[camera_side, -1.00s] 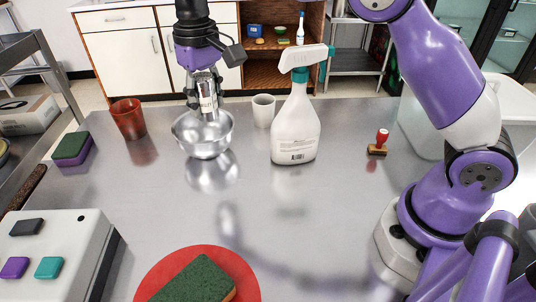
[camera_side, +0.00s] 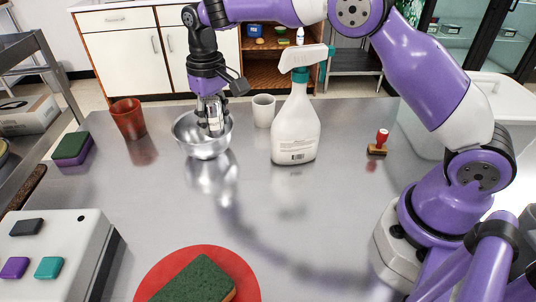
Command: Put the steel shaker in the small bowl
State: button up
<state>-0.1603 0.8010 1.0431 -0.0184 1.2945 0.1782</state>
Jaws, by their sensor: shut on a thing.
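The small steel bowl (camera_side: 205,148) stands on the metal table, left of the spray bottle. My gripper (camera_side: 212,126) points down into the bowl's opening, with its fingers at about rim height. It is shut on the steel shaker (camera_side: 211,112), which shows as a small pale, shiny body between the fingers. The shaker's lower end is inside the bowl's outline. I cannot tell whether it touches the bowl's floor.
A white spray bottle (camera_side: 296,125) stands close to the right of the bowl, and a white cup (camera_side: 263,110) behind. A red-brown cup (camera_side: 128,119), a sponge (camera_side: 72,147) and a stamp (camera_side: 378,143) stand apart. A red plate (camera_side: 245,272) bears a green sponge (camera_side: 198,282). The table's middle is clear.

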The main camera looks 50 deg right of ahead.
aim_at(211, 99)
jog(key=shift+f, duration=0.4)
jog(key=o, duration=1.2)
notch_tip(211, 99, up, 9)
jog(key=shift+f, duration=0.1)
